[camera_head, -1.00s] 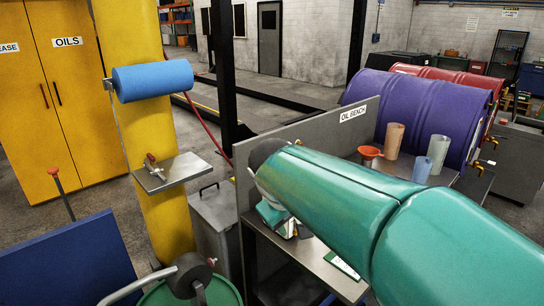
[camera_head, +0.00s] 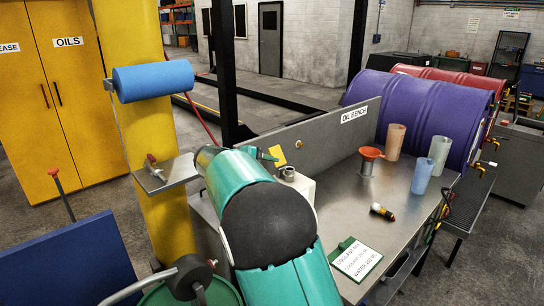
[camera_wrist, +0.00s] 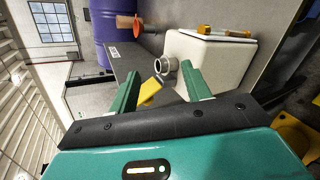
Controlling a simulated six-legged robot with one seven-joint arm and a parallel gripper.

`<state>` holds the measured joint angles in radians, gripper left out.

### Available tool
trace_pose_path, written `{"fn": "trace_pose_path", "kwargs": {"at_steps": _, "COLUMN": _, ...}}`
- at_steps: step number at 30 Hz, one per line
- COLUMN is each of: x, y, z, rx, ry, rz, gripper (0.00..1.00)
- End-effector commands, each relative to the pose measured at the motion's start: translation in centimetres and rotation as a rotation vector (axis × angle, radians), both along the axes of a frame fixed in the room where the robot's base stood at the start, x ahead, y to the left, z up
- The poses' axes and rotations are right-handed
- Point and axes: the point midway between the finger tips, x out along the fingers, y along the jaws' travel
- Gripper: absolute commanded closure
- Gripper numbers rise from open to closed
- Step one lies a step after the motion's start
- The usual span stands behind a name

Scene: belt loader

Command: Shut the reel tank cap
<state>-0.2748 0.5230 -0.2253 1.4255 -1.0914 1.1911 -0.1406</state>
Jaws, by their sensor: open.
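A white tank (camera_head: 303,186) stands on the bench, partly hidden behind my arm. It has a grey metal neck (camera_head: 288,173) on top. The wrist view shows the tank (camera_wrist: 213,60) tilted, with the round neck (camera_wrist: 166,66) open toward me. A yellow flap (camera_head: 278,157), which looks like the cap, stands up beside the neck. It also shows next to the neck in the wrist view (camera_wrist: 151,93). My gripper (camera_wrist: 161,72) is open, its green fingers either side of the neck and flap in that view. I cannot tell whether they touch anything.
The oil bench panel (camera_head: 330,132) rises behind the tank. A red funnel (camera_head: 370,153), several cups (camera_head: 395,140), a flashlight (camera_head: 382,211) and a green-edged card (camera_head: 355,260) are on the bench. A yellow post with a blue roll (camera_head: 153,80) stands left.

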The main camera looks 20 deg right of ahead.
Motion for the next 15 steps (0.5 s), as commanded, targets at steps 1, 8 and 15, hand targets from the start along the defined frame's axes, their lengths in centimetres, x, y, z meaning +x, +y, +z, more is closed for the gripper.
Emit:
{"fn": "trace_pose_path", "kwargs": {"at_steps": 1, "x": 1.3, "y": 0.4, "z": -0.6, "rx": -0.047, "ry": 0.013, "rz": 0.013, "gripper": 0.52}}
{"fn": "trace_pose_path", "kwargs": {"at_steps": 8, "x": 6.5, "y": 2.4, "z": -2.2, "rx": -0.264, "ry": 0.049, "rz": 0.073, "gripper": 0.52}}
{"fn": "trace_pose_path", "kwargs": {"at_steps": 15, "x": 10.3, "y": 5.1, "z": -3.8, "rx": -0.449, "ry": 0.065, "rz": 0.129, "gripper": 0.52}}
